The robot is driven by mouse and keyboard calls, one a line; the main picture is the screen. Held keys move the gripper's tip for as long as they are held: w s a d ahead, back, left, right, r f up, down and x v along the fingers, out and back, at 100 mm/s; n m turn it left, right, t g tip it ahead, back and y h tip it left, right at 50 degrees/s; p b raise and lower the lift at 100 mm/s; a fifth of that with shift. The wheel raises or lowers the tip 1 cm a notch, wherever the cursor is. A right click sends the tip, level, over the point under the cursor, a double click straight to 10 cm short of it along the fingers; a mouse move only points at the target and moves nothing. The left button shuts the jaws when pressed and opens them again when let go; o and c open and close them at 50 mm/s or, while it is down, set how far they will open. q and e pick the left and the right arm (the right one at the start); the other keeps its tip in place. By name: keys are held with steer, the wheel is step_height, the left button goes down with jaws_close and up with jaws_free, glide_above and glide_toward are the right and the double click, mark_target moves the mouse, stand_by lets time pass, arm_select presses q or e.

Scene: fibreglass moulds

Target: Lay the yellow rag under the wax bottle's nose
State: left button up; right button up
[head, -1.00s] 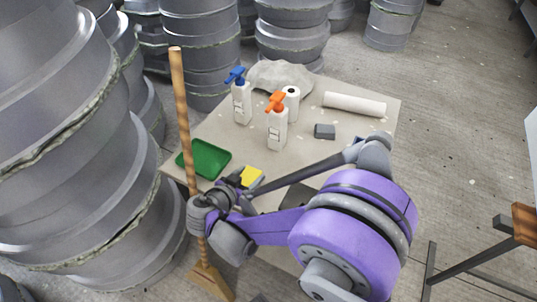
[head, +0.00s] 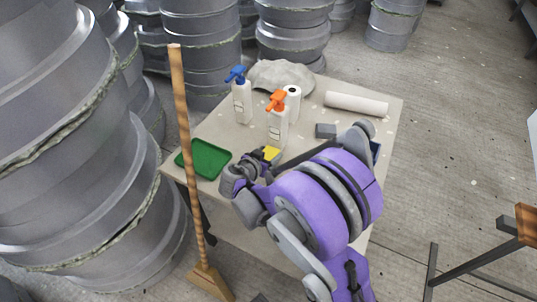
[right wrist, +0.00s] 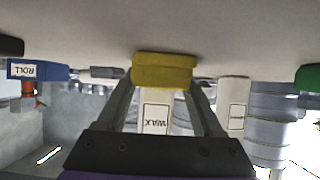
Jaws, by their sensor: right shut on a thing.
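The yellow rag (head: 271,153) is gripped by my right gripper (head: 262,160) near the front middle of the table. In the right wrist view the rag (right wrist: 163,70), a small folded pad, sits between the fingertips. The wax bottle (head: 277,128) is white with an orange nozzle and stands upright just beyond the rag. Its upside-down WAX label shows on the wax bottle (right wrist: 155,118) in the right wrist view, partly behind the rag; its nose is not visible there. My left gripper is out of view.
The table (head: 215,122) also carries a blue-nozzled bottle (head: 242,102), a green tray (head: 204,158), a grey block (head: 325,131), a white roll (head: 356,104) and a blue ROLL box (right wrist: 38,71). A broom (head: 183,130) stands at the table's left front.

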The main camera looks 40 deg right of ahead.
steer(key=o, duration=1.3)
steer(key=shift+o, duration=0.2)
steer(key=p+v, duration=0.1)
steer(key=v, duration=1)
steer(key=shift+s+a+r+p, duration=0.1)
steer(key=shift+a+r+p, duration=0.1)
steer(key=shift+a+p, duration=0.1)
steer(key=shift+s+a, duration=0.2)
steer(key=s+a+n+y, duration=0.1)
steer(key=s+n, duration=0.1)
steer(key=s+a+f+n+y, duration=0.1)
steer(key=s+n+y, duration=0.1)
steer(key=s+a+n+y, duration=0.1)
steer(key=s+n+y, duration=0.1)
steer(key=shift+s+a+f, duration=0.15)
steer(key=shift+a+f, duration=0.1)
steer(key=shift+a, duration=0.1)
steer(key=s+a+n+y, duration=0.6)
steer(key=s+a+n, duration=0.1)
steer(key=a+n, duration=0.1)
steer(key=shift+a+t+y, duration=0.3)
steer(key=shift+a+t, duration=0.1)
steer(key=shift+a, duration=0.5)
